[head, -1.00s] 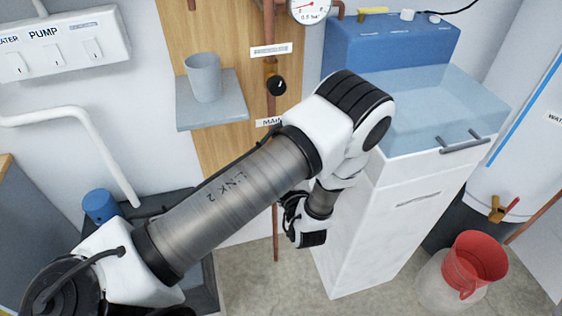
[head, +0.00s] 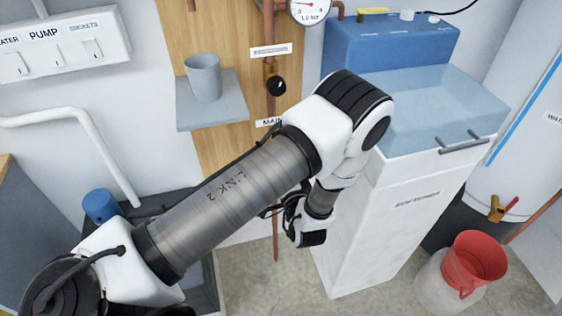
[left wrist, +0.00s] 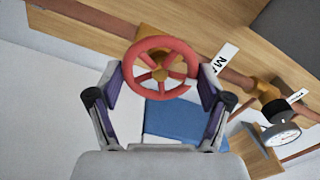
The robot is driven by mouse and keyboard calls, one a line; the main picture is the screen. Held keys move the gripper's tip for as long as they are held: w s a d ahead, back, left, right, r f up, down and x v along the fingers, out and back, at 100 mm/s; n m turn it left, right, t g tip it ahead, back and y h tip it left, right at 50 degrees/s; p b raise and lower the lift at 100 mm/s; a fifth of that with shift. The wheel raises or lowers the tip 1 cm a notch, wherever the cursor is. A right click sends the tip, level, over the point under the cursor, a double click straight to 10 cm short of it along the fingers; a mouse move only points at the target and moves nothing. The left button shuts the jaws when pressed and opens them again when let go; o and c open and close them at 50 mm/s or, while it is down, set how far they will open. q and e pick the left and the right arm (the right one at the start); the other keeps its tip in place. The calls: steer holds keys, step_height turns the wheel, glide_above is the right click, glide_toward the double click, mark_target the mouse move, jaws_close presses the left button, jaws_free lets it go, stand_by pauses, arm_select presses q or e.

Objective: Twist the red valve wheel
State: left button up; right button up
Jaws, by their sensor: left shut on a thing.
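The red valve wheel (left wrist: 160,73) shows in the left wrist view, seen face-on, with a brass hub on a copper pipe. My left gripper (left wrist: 160,84) has one finger at each side of the wheel's rim and is shut on it. In the head view my left arm reaches across from the lower left, and its wrist and gripper (head: 306,232) point down beside the white cabinet. The wheel is hidden there behind the arm. My right gripper is in neither view.
A shelf with a grey cup (head: 203,78) is on the wooden panel. A pressure gauge (left wrist: 281,134) is on the pipe.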

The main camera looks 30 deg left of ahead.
arm_select(q)
steer(key=m+b, duration=0.6)
steer(key=m, duration=2)
stand_by(1.8)
stand_by(0.5)
steer(key=o, duration=1.1)
steer(key=shift+a+f, duration=0.1)
